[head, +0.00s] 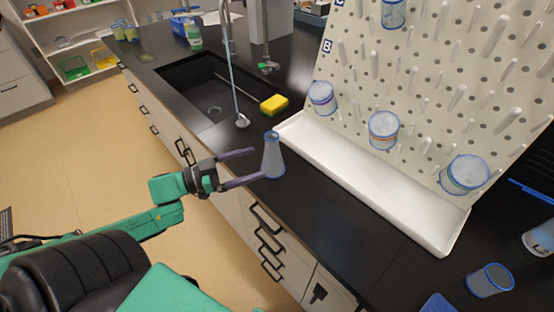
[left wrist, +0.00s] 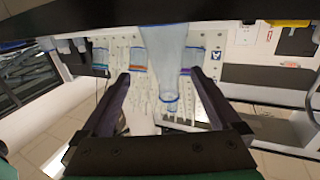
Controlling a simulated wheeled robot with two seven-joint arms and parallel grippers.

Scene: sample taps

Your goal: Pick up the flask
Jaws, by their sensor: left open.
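The flask (head: 273,158) is clear bluish glass with a narrow neck and wider base. It stands upright near the front edge of the black counter, between the sink and the white drip tray. My left gripper (head: 257,165) is open and empty, reaching in level from the left. Its fingertips are right beside the flask, one at each side as seen from the gripper. In the left wrist view, which is upside down, the flask (left wrist: 170,75) shows between the open fingers (left wrist: 155,80). I cannot tell whether a finger touches it. My right gripper is not in view.
A pegboard (head: 420,80) with hanging beakers rises behind the white tray (head: 375,190). A sink (head: 205,88), its faucet and a yellow sponge (head: 274,104) lie further back. A beaker (head: 490,280) stands at the right. The counter around the flask is mostly clear.

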